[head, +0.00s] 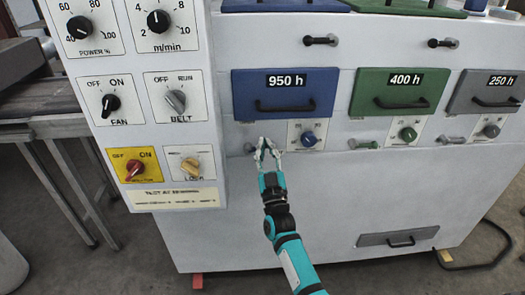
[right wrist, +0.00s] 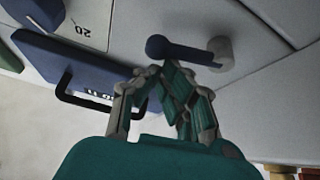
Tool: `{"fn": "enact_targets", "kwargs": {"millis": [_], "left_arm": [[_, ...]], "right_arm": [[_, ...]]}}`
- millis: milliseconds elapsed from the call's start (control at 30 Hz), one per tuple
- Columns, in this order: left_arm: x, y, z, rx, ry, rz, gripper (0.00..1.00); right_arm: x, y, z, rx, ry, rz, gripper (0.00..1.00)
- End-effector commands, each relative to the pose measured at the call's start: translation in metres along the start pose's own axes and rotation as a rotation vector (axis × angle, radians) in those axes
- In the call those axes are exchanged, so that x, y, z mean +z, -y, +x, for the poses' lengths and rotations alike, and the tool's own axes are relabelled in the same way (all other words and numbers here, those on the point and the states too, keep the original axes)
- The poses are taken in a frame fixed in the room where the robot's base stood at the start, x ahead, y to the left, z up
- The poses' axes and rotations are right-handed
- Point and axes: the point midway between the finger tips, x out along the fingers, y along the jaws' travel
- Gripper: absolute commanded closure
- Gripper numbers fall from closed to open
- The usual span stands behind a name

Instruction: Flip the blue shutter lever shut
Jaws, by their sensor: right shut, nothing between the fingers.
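The blue shutter panel marked 950 h (head: 285,93) is on the white machine front, with a dark handle. It also shows upside down in the right wrist view (right wrist: 75,68). Below it is the blue shutter lever, its pale pivot (head: 249,147) showing just left of my right gripper (head: 266,148). In the right wrist view the lever (right wrist: 185,50) lies roughly level, its dark blue knob pointing away from the pivot. My right gripper's fingertips (right wrist: 168,70) are together, empty, close beside the lever; I cannot tell if they touch. My left gripper is out of view.
A blue dial (head: 308,139) is right of the gripper. Green (head: 400,91) and grey (head: 488,92) shutter panels stand farther right, each with its own lever. A control panel (head: 150,150) with knobs juts out at the left. The lower machine front is mostly clear.

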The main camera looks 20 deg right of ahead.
Motion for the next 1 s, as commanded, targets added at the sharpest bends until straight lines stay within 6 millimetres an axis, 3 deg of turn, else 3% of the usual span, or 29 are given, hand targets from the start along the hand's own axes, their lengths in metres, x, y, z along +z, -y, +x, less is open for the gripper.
{"fn": "enact_targets", "kwargs": {"millis": [133,1000], "left_arm": [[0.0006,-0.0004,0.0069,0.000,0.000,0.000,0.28],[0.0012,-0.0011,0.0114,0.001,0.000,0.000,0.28]], "right_arm": [[0.0065,-0.0012,-0.0035,0.048,0.003,0.082,1.00],[0.0115,-0.0037,-0.0066,0.044,0.003,0.076,1.00]]}}
